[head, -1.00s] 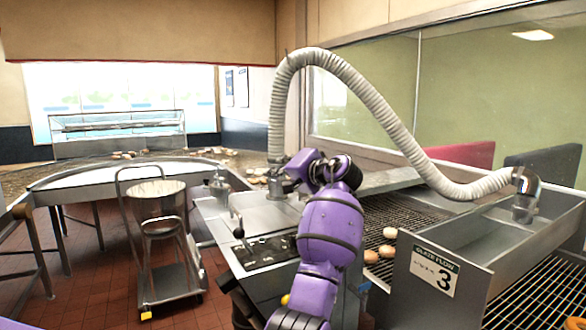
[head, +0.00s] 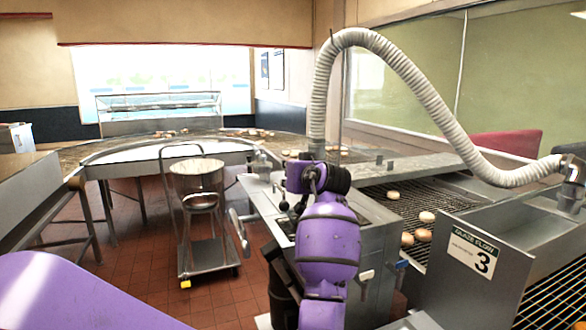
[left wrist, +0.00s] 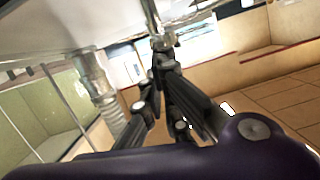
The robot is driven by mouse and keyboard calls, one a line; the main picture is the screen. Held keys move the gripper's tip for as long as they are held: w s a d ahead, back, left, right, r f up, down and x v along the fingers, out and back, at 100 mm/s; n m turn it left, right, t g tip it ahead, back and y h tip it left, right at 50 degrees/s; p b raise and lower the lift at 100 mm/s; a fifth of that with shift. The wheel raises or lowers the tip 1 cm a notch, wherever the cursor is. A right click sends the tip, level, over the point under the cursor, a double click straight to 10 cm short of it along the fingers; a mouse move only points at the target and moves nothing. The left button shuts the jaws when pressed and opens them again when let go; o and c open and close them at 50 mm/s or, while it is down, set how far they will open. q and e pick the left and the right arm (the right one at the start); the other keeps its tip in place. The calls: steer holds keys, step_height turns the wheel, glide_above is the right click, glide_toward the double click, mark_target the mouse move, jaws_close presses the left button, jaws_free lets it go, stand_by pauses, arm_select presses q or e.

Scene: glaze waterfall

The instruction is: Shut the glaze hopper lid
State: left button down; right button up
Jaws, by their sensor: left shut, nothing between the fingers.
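The grey metal glaze machine (head: 372,245) stands right of centre in the head view, with a ribbed white hose rising over it. I cannot tell for sure which part is the hopper lid; a flat metal plate (head: 410,166) lies behind my left wrist. My left gripper (head: 310,182) is over the machine's top, mostly hidden by its purple wrist. In the left wrist view its dark fingers (left wrist: 162,55) are shut and empty. Their tips are close to a metal rod with a knob (left wrist: 165,40); contact cannot be told. My right gripper is out of view.
The hose (head: 400,75) arches from the machine to the right. A trolley with a metal bowl (head: 197,178) stands left on open tiled floor.

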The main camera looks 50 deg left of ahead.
arm_select(q)
steer(key=shift+s+f+n, duration=0.2)
steer(key=shift+f+n, duration=0.15)
steer(key=shift+n, duration=0.05)
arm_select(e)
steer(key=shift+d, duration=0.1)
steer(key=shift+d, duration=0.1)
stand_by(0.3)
